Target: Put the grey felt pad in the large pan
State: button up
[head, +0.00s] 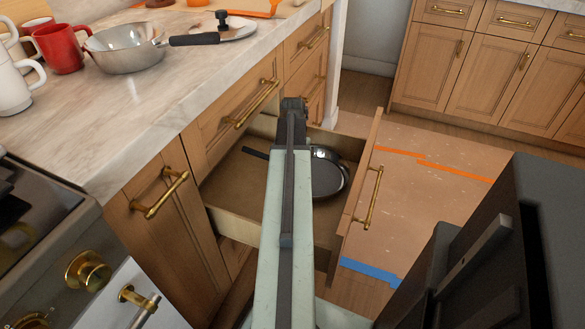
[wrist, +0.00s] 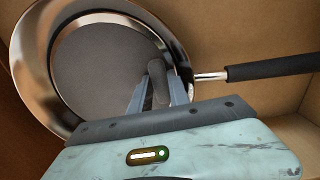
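A large pan (head: 328,174) with a dark interior and shiny rim lies in the open drawer, partly hidden behind my arm. The same large pan (wrist: 95,65) fills the left and middle of the wrist view, its black handle pointing right. My gripper (wrist: 157,85) is over the pan's interior, near the handle side. Its fingers are closed around a small dark grey piece with a rounded end, which appears to be the grey felt pad (wrist: 156,72). Whether the pad touches the pan is unclear. In the head view my arm hides the fingertips and the pad.
The open drawer (head: 232,222) has wooden walls around the pan. The marble counter (head: 130,118) above holds a metal pan (head: 125,50), a red mug (head: 60,48), white mugs and a board. A dark block-like object stands at right. Taped floor lies beyond the drawer.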

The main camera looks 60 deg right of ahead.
dwell(0.4)
notch_tip(320, 180, up, 12)
jog(key=p, duration=1.2)
jog(key=shift+r, duration=0.2)
